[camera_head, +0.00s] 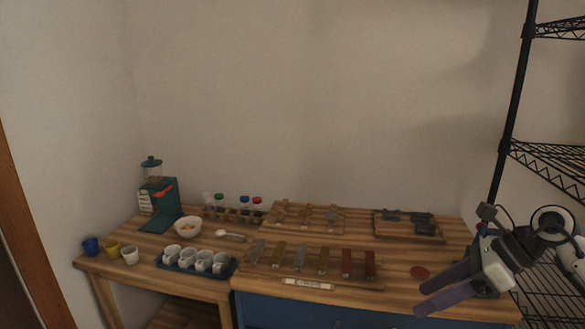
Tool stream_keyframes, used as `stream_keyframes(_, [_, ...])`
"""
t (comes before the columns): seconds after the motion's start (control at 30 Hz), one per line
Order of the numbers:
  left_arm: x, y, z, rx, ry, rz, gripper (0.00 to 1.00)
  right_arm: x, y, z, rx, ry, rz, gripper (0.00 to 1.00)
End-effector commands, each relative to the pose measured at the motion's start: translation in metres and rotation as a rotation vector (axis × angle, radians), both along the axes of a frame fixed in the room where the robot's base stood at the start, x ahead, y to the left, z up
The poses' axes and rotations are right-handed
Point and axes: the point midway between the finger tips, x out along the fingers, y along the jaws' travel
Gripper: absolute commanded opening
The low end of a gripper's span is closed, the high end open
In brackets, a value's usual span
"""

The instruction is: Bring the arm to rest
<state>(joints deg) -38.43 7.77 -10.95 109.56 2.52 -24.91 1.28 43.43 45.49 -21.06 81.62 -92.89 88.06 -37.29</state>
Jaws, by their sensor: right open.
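My right gripper (433,294) is at the lower right of the head view, over the right front end of the wooden table. Its two purple-grey fingers point left and stand apart, with nothing between them. Part of my right arm (545,237) shows behind it, in front of the black wire rack. My left gripper is not in the view.
A wooden worktop (400,255) runs along the wall. It holds a blue tray of white cups (197,262), a bowl (188,227), a green dispenser (160,205) and a rack of coloured blocks (312,258). A black wire shelf (512,120) stands at the right.

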Motion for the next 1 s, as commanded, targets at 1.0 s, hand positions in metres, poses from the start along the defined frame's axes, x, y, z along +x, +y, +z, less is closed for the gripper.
stream_keyframes(1.0, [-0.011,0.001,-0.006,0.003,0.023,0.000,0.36,-0.217,0.105,-0.296,-1.589,-1.312,1.927,0.55])
